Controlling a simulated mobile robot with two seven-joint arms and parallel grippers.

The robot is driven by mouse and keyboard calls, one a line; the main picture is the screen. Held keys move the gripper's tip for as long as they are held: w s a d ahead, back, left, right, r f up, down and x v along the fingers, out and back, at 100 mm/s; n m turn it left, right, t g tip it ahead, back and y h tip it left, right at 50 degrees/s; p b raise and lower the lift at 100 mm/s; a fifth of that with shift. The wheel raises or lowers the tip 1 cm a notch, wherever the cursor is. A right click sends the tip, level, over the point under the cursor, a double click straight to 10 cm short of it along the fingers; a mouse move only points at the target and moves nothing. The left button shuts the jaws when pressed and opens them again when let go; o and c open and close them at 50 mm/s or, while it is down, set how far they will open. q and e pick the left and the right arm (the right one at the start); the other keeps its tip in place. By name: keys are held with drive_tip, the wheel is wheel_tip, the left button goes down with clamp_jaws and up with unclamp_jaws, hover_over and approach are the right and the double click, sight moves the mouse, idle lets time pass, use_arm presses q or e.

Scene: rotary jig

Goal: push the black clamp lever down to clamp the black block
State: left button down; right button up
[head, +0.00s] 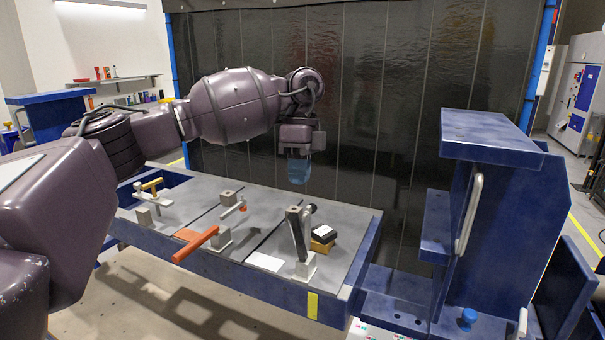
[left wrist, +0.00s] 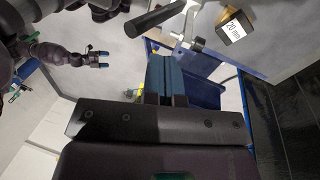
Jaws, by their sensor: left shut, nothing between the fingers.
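The black clamp lever (head: 297,232) stands steeply up from its grey clamp base (head: 305,269) at the right end of the jig. It also shows at the top of the left wrist view (left wrist: 157,17). The black block (head: 325,231) sits on a tan block beside the clamp; its "20 mm" label shows in the left wrist view (left wrist: 232,27). My left gripper (head: 299,172), with blue fingers, is shut and empty above and behind the lever, apart from it. My right gripper (left wrist: 101,59) shows small in the left wrist view, its blue fingers apart.
An orange-handled clamp (head: 196,244) and a yellow-handled clamp (head: 152,185) stand further left on the jig table (head: 250,210). A white card (head: 265,261) lies left of the black lever's base. A blue frame (head: 490,150) stands at the right. A dark curtain hangs behind.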

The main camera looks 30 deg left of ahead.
use_arm(q)
hover_over(298, 238)
drive_tip(key=w+a, duration=0.2)
drive_tip(key=w, duration=0.1)
drive_tip(key=w+x, duration=0.1)
drive_tip(key=x, duration=0.5)
drive_tip(key=shift+w+f, duration=0.1)
drive_tip(key=shift+f, duration=0.85)
drive_tip(key=shift+d, duration=0.1)
use_arm(e)
drive_tip(key=shift+w+r, duration=0.45)
drive_tip(key=shift+w, duration=0.05)
drive_tip(key=shift+s+f, duration=0.1)
